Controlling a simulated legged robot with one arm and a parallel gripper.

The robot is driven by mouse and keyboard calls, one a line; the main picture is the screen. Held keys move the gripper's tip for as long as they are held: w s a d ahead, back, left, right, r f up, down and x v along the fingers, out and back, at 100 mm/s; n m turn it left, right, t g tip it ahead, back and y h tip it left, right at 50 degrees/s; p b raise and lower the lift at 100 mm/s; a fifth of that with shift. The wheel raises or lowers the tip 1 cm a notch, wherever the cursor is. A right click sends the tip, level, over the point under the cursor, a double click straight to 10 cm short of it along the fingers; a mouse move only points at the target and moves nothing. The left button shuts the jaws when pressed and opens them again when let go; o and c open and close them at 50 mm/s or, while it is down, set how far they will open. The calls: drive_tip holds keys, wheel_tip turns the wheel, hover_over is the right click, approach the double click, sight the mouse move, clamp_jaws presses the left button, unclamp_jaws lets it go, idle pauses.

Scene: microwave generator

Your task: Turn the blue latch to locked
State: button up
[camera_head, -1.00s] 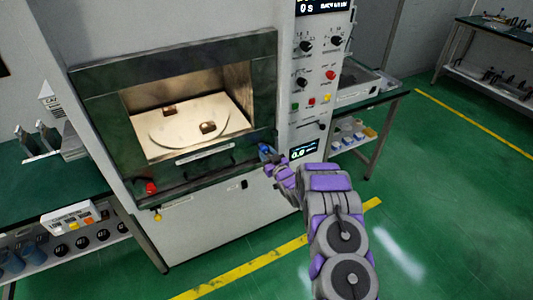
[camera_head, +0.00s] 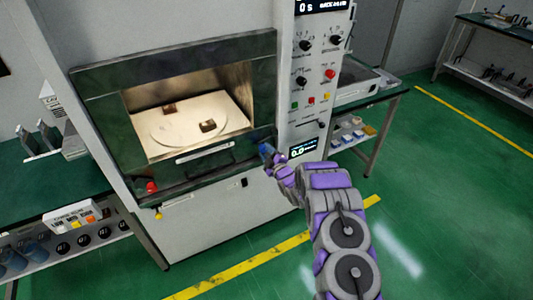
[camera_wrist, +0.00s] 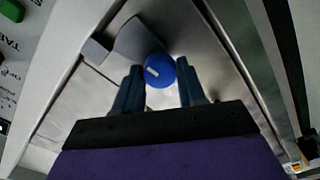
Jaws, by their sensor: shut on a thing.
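The blue latch (camera_head: 265,149) is at the lower right corner of the microwave door (camera_head: 100,115). In the wrist view its round blue knob (camera_wrist: 160,71) with a white mark sits between the two dark blue fingers of my gripper (camera_wrist: 156,85). My gripper is shut on the latch; a grey plate shows behind the knob. In the head view my gripper (camera_head: 272,160) is at the latch, and its fingers are too small to make out clearly.
A red knob (camera_head: 151,187) is at the door's lower left. The control panel (camera_head: 318,80) with knobs and buttons stands right of the door. A side table (camera_head: 385,97) is at the right. Green floor in front is clear.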

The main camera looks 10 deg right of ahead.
drive_tip(key=shift+f+n+b, duration=0.15)
drive_tip(key=shift+n+b, duration=0.45)
drive_tip(key=shift+n, duration=1.7)
drive_tip(key=shift+a, duration=0.1)
drive_tip(key=o, duration=1.1)
drive_tip(key=p+v, duration=0.3)
drive_tip(key=v, duration=1.4)
drive_tip(key=shift+s, duration=0.15)
